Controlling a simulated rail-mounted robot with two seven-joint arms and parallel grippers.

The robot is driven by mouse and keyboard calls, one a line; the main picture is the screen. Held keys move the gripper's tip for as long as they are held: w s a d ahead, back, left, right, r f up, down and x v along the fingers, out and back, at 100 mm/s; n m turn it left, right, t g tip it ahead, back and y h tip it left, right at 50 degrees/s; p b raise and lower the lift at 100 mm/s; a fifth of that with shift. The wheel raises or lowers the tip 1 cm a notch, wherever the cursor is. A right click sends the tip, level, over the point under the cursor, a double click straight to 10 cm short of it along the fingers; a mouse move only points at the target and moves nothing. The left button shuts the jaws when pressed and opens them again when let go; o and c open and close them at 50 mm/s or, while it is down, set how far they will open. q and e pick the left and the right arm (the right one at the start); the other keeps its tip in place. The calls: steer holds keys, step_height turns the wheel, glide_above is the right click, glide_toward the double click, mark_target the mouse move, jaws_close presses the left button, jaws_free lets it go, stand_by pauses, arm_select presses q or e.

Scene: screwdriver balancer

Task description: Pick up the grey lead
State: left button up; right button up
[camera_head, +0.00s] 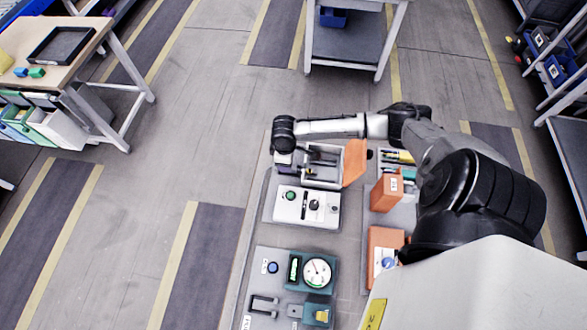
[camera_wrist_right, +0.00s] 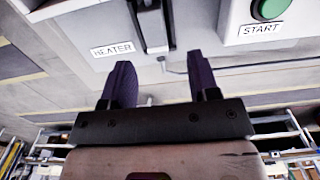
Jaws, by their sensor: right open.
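My right gripper (camera_wrist_right: 161,78) is open in the right wrist view, with its two dark fingers apart and nothing held between them. Beyond the fingers are a pale panel with a HEATER label (camera_wrist_right: 113,50) and a dark lever switch (camera_wrist_right: 152,25). A thin grey piece shows just past the fingertips below the switch; I cannot tell whether it is the grey lead. In the head view my right arm reaches left, and its wrist (camera_head: 284,135) hangs over the far left of the bench. The gripper's fingers are not clear there. My left gripper is not in view.
A box with a green START button (camera_wrist_right: 270,9) stands at the right in the wrist view. In the head view, a white control panel (camera_head: 300,221), a gauge (camera_head: 317,272) and an orange block (camera_head: 385,193) stand on the bench. An orange flap (camera_head: 355,160) rises by the arm.

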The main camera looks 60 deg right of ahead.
mark_target(300, 170)
steer(key=shift+d+f+b, duration=0.2)
steer(key=shift+f+b, duration=0.1)
steer(key=shift+f, duration=2.25)
steer(key=c, duration=1)
steer(key=shift+o, duration=0.2)
